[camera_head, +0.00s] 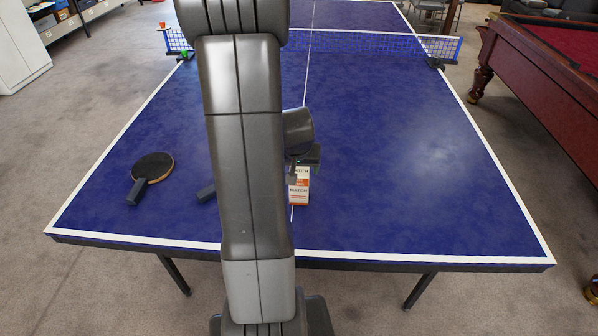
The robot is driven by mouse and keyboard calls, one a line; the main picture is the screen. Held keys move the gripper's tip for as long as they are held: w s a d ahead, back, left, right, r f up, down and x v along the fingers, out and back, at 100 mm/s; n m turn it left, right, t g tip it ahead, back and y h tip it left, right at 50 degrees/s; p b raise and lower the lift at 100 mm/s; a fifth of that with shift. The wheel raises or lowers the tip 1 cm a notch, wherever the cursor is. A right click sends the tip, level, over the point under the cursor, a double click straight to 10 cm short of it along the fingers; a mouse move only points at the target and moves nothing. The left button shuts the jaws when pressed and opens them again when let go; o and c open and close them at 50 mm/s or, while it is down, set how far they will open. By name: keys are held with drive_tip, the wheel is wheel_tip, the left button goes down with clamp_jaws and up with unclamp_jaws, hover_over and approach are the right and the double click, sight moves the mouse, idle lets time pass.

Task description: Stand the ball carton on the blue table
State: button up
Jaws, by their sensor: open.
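The ball carton (299,193), a small white and orange box with "MATCH" lettering, is on the blue table (400,160), close to the white centre line. It looks upright, with its front and top showing. My gripper (305,163) is open at the carton's far upper edge. My arm hides part of the gripper, and I cannot tell whether the fingers touch the carton.
A black paddle (153,167) lies on the left of the table. Another dark handle (206,193) sticks out from behind my arm. The net (375,44) crosses the table farther back. A red-topped pool table (545,80) stands at right. The table's right half is clear.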

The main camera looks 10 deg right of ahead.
sight(299, 173)
drive_tip(key=v, duration=0.6)
drive_tip(key=shift+r, duration=0.3)
drive_tip(key=shift+s+f, duration=0.1)
drive_tip(key=b+x, duration=0.1)
drive_tip(key=x, duration=1.1)
drive_tip(key=shift+f, duration=0.2)
drive_tip(key=shift+r, duration=0.25)
